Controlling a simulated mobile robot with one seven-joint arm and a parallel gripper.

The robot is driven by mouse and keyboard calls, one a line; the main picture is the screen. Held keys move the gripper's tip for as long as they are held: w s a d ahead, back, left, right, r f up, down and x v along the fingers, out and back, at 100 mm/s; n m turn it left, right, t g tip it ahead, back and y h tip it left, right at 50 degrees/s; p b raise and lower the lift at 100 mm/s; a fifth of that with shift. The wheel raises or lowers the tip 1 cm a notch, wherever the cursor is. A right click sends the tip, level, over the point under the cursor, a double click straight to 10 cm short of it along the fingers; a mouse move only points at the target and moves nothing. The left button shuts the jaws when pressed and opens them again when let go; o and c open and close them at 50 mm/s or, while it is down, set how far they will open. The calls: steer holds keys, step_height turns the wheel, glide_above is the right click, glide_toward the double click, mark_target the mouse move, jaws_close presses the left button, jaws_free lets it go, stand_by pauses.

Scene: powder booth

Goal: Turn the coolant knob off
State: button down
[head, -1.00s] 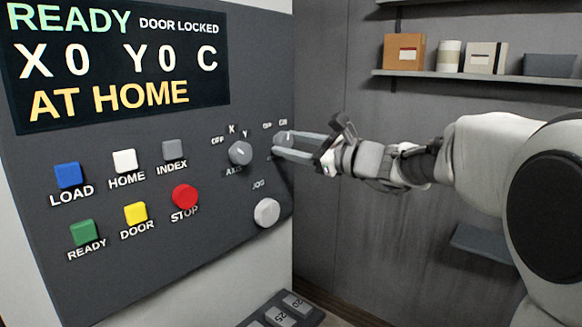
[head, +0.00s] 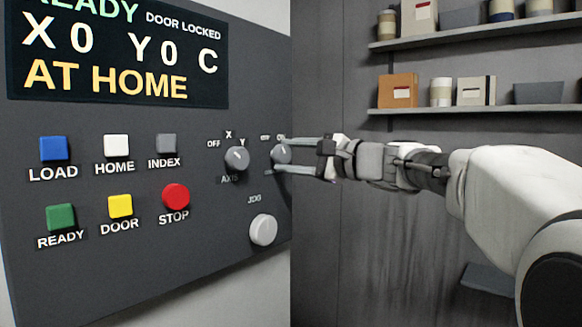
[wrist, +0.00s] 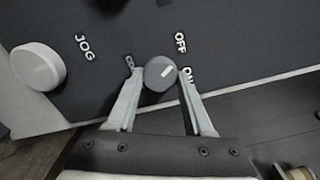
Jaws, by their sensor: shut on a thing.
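The coolant knob (head: 281,155) is a small round grey knob with a pale pointer mark, on the right edge of the dark control panel (head: 120,270). Its OFF and ON labels are above it in the head view, small there. My gripper (head: 277,154) reaches it from the right, one finger above and one below. In the wrist view the knob (wrist: 158,74) sits between the two fingertips, and my gripper (wrist: 161,75) is shut on it. There the pointer mark points up and slightly sideways, near the OFF and ON labels. The lower label is partly covered by a finger.
The axis knob (head: 237,158) is close on the left, and the jog knob (head: 263,230) is below. Push buttons, including the red STOP button (head: 175,196), are further left. Shelves (head: 480,108) with boxes and jars hang on the back wall.

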stand_by(0.5)
steer(key=shift+c, duration=1.5)
jaws_free()
steer(key=shift+d, duration=0.1)
steer(key=v, duration=1.7)
steer(key=shift+s+b, duration=0.2)
steer(key=shift+b, duration=0.2)
steer(key=shift+f, duration=0.1)
